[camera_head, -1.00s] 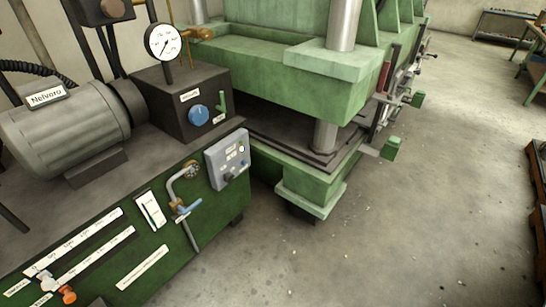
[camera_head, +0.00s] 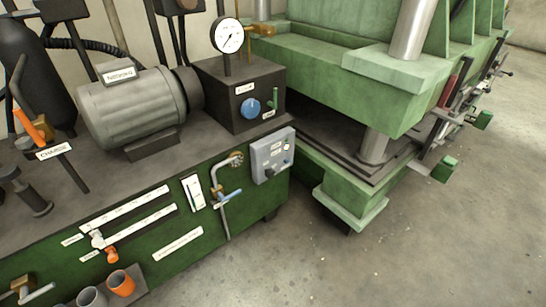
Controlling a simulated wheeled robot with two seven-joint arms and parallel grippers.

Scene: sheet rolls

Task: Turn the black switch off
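A small grey control box (camera_head: 272,155) is fixed to the front right end of the green power unit. A dark knob or switch (camera_head: 268,173) sits low on its face, and another small dark control (camera_head: 287,162) is to its right. White labels are on the box, too small to read. I cannot tell the position of either control. Neither of my grippers is in view.
A blue knob (camera_head: 250,107) is on the dark block above the box. A pipe with a blue-handled valve (camera_head: 229,197) stands left of the box. The green press (camera_head: 350,90) is behind right. Floor (camera_head: 300,260) in front is clear.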

